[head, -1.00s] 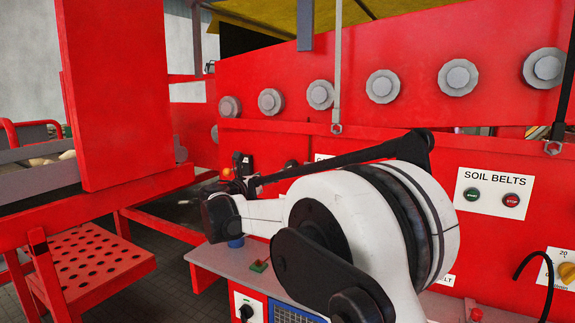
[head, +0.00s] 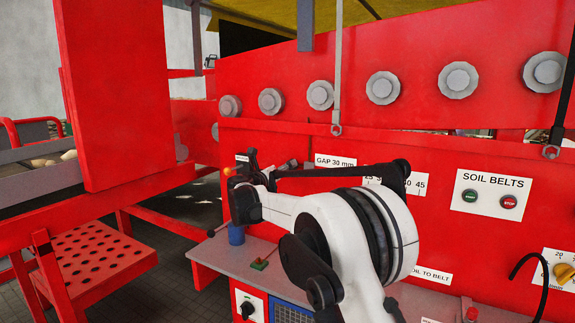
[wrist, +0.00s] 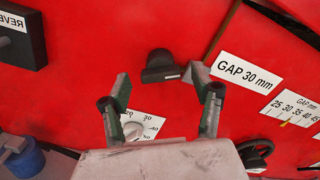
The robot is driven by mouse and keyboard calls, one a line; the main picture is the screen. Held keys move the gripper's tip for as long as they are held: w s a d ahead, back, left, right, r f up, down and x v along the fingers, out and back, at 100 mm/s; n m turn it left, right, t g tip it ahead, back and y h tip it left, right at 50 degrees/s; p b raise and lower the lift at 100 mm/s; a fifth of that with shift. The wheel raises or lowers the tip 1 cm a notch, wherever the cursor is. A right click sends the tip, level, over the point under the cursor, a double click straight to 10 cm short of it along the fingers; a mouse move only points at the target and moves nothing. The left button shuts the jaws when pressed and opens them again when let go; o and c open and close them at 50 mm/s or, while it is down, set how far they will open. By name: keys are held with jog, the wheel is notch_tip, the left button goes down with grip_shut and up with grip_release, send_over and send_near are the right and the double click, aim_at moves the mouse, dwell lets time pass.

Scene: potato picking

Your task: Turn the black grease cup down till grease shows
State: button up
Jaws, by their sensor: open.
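A black capped fitting (wrist: 161,68), which looks like the grease cup, stands out from the red panel in the wrist view, with a small white label at its lower edge. My gripper (wrist: 161,86) is open and empty. Its two fingers are spread to the left and right below the cup in the picture, apart from it. No grease is visible at the cup. In the head view my gripper (head: 244,170) is small and dark near the panel, and I cannot make out the cup there, behind my arm.
A GAP 30 mm sign (wrist: 248,73) and a gap scale (wrist: 292,108) lie to the right. A white-plated dial (wrist: 140,127) sits below, between the fingers. A black box (wrist: 22,35) and a blue object (wrist: 22,160) are at left. A grey shelf (head: 215,258) runs below.

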jog(key=shift+p+x, duration=0.3)
jog(key=shift+x, duration=1.45)
jog(key=shift+c, duration=0.4)
jog(key=c, duration=1.1)
